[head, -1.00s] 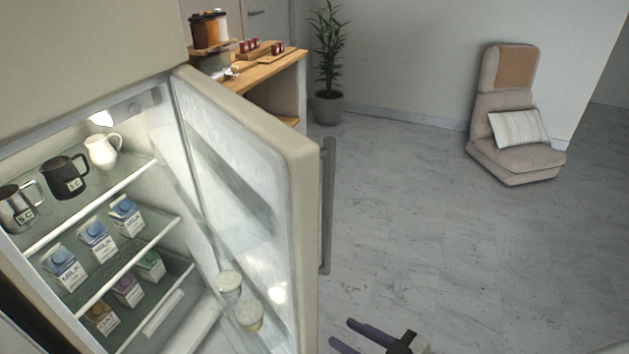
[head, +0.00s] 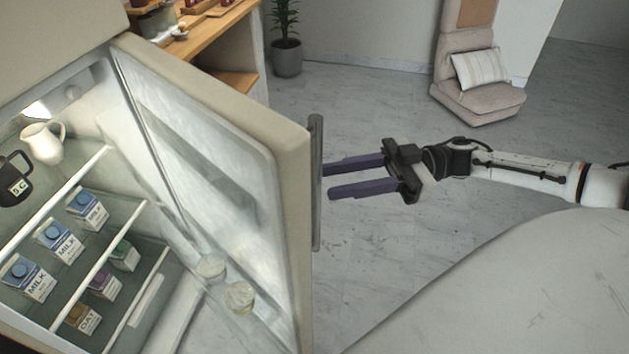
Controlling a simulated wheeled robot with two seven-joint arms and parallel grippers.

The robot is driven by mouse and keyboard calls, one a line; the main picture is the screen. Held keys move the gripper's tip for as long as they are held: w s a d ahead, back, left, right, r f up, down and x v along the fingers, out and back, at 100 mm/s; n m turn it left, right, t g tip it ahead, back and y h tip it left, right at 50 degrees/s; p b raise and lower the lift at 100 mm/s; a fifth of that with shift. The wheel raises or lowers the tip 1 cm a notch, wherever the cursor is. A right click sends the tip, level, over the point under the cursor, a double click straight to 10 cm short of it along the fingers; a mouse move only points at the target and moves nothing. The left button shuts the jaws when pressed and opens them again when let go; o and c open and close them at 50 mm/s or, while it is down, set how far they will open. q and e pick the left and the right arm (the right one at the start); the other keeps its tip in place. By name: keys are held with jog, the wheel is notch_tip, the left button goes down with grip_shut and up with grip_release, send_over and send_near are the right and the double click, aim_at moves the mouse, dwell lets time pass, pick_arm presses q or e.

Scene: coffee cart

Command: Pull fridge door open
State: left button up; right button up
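The fridge door (head: 215,150) stands wide open in the head view, its inner face with shelves and jars turned toward the fridge's lit inside. Its grey vertical bar handle (head: 316,225) is on the outer side near the door's free edge. My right gripper (head: 325,181) comes in from the right with its two purple fingers apart. The fingertips point left and are close to the handle. I see nothing between the fingers, and whether they touch the handle I cannot tell. My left gripper is not in view.
Inside the fridge, milk cartons (head: 58,240), a dark mug (head: 14,180) and a white pitcher (head: 43,142) stand on glass shelves. A wooden counter (head: 215,35) is behind the door. A potted plant (head: 287,45) and a cushioned chair (head: 475,75) stand farther back. The floor between is clear.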

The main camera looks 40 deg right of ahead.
jog(key=x, duration=0.4)
jog(key=shift+w+a, duration=0.2)
jog(key=shift+a, duration=0.15)
jog(key=shift+c, duration=0.2)
grip_shut()
